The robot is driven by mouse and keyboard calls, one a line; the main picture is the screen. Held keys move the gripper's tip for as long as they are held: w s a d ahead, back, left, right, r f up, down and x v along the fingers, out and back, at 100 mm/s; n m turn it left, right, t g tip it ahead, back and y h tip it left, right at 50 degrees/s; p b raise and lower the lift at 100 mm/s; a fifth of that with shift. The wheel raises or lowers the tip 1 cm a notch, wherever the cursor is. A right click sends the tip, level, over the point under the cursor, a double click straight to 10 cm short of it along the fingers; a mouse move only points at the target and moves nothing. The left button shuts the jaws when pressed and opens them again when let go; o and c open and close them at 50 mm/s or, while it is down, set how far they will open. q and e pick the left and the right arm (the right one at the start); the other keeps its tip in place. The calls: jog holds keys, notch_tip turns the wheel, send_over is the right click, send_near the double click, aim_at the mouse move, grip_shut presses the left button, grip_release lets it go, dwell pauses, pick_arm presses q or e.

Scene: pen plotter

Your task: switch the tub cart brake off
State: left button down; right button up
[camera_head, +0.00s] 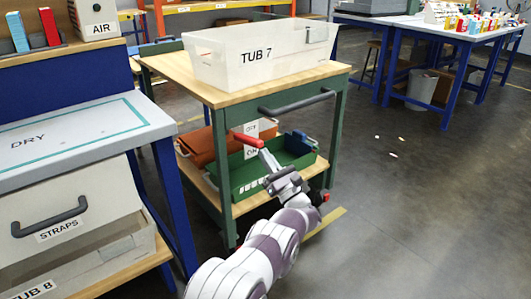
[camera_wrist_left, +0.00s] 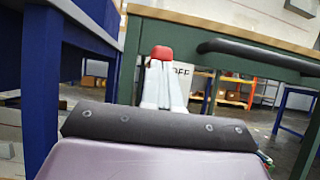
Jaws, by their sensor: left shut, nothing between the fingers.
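The tub cart (camera_head: 341,115) has a green frame and a wooden top. Its red brake lever (camera_head: 247,140) sticks out to the right at the front, beside a white plate (camera_head: 251,153) with OFF above and ON below. The lever's red end (camera_wrist_left: 162,53) shows in the left wrist view, just beyond my fingertips. My left gripper (camera_head: 264,153) is shut and empty, its tips just under the lever's right end; I cannot tell whether they touch. In the left wrist view the shut fingers (camera_wrist_left: 162,70) partly hide the OFF plate (camera_wrist_left: 183,72). My right gripper is not in view.
The TUB 7 bin (camera_head: 285,65) stands on the cart. A dark handle bar (camera_head: 297,104) crosses its front above my gripper. A green tray (camera_head: 245,176) and an orange bin (camera_head: 200,146) sit on the lower shelf. The DRY bench (camera_head: 70,140) is at left.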

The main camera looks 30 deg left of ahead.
pick_arm(q)
jog(key=shift+w+a+r+g+h+p, duration=0.1)
jog(key=shift+r+g+h+p, duration=0.05)
jog(key=shift+r+h+p, duration=0.65)
jog(key=shift+a+r+g+h+p, duration=0.15)
jog(key=shift+r+h+p, duration=0.35)
jog(key=shift+r+p, duration=0.45)
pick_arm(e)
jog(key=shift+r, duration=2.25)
pick_arm(q)
jog(key=shift+d+r, duration=0.1)
jog(key=shift+r, duration=0.1)
